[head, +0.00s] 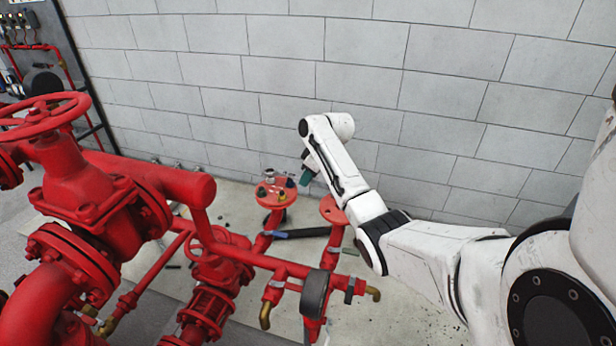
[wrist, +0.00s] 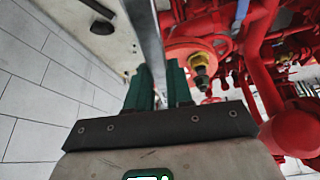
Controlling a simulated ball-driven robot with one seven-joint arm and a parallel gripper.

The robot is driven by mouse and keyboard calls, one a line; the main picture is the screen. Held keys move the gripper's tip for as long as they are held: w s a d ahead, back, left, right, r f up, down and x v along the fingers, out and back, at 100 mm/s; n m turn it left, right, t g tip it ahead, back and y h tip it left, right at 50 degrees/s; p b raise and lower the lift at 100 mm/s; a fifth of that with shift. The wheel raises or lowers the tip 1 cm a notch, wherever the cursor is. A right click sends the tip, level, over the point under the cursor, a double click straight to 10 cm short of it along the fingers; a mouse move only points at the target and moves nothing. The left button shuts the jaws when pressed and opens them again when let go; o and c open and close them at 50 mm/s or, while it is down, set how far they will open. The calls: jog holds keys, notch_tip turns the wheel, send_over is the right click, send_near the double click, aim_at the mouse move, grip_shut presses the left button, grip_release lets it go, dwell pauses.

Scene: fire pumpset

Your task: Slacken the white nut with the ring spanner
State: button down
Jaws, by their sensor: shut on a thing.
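My gripper (head: 306,177) is beside the upright red flange pipe, to the right of its top in the head view. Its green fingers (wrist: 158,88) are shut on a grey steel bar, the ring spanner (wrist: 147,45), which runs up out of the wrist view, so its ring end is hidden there. The red flange (head: 275,196) carries several coloured nuts on its top. A pale nut, seemingly the white nut (head: 269,175), stands at the far side of it. I cannot tell whether the spanner's ring is around it. The flange also shows in the wrist view (wrist: 183,53).
A second red flange (head: 332,209) is close to my arm. A dark bar with a blue end (head: 300,233) lies below the flanges. Red pipes and a large valve with a handwheel (head: 40,115) fill the left. A grey block wall (head: 360,70) stands behind.

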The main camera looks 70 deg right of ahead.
jog(key=shift+f+b, duration=0.9)
jog(key=shift+f, duration=0.4)
